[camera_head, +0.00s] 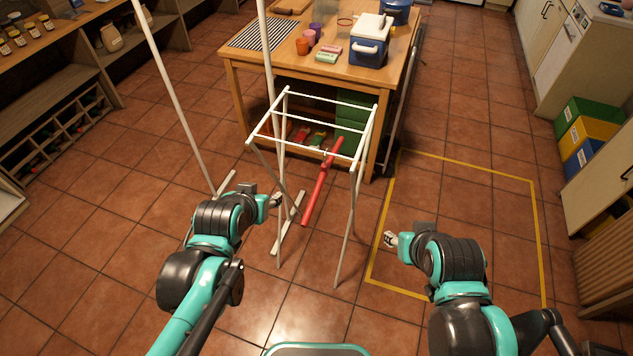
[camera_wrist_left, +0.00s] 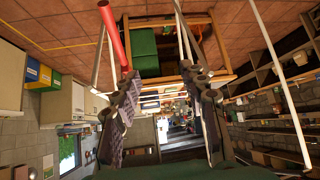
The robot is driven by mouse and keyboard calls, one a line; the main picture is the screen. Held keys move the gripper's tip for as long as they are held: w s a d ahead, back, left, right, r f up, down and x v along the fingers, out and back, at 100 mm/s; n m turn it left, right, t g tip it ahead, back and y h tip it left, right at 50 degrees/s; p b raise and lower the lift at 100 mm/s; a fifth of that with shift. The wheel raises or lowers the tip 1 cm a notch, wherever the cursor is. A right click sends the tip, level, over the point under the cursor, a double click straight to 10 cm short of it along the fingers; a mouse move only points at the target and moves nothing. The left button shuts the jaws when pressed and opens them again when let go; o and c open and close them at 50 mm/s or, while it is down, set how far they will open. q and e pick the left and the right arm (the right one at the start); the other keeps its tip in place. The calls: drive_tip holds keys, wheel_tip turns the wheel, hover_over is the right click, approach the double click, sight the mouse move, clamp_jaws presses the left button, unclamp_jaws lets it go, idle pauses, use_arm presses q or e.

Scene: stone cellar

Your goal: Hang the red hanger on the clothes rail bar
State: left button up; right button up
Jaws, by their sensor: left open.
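The red hanger (camera_head: 319,191) hangs at a slant from the front of a white rack (camera_head: 312,147), its upper end at the front bar. It also shows as a red rod in the left wrist view (camera_wrist_left: 115,38). Two tall white posts (camera_head: 172,95) with floor feet stand left of the rack; they look like the clothes rail, and its bar is out of view. My left gripper (camera_head: 275,200) is left of the hanger, apart from it. Its fingers are spread and empty in the left wrist view (camera_wrist_left: 165,115). My right gripper (camera_head: 389,240) is right of the rack; its fingers are unclear.
A wooden table (camera_head: 245,68) with a blue cooler (camera_head: 368,52), cups and a striped cloth stands behind the rack. Shelves (camera_head: 65,60) line the left; cabinets and coloured boxes (camera_head: 585,135) line the right.

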use_arm(q)
drive_tip(key=w+d+f+m+t+h+b, duration=0.1)
drive_tip(key=w+d+f+t+h, duration=0.15)
drive_tip(key=w+d, duration=0.5)
drive_tip(key=m+t+b, duration=0.1)
approach(324, 167)
drive_tip(key=shift+h, duration=0.35)
drive_tip(key=x, duration=0.4)
drive_tip(key=shift+w+a+f, duration=0.15)
drive_tip(key=shift+w+f, duration=0.05)
drive_tip(key=shift+f, duration=0.05)
drive_tip(key=b+x, duration=0.2)
drive_tip(key=x, duration=0.5)
drive_tip(key=shift+w, duration=0.3)
drive_tip(key=shift+t, duration=0.25)
clamp_jaws()
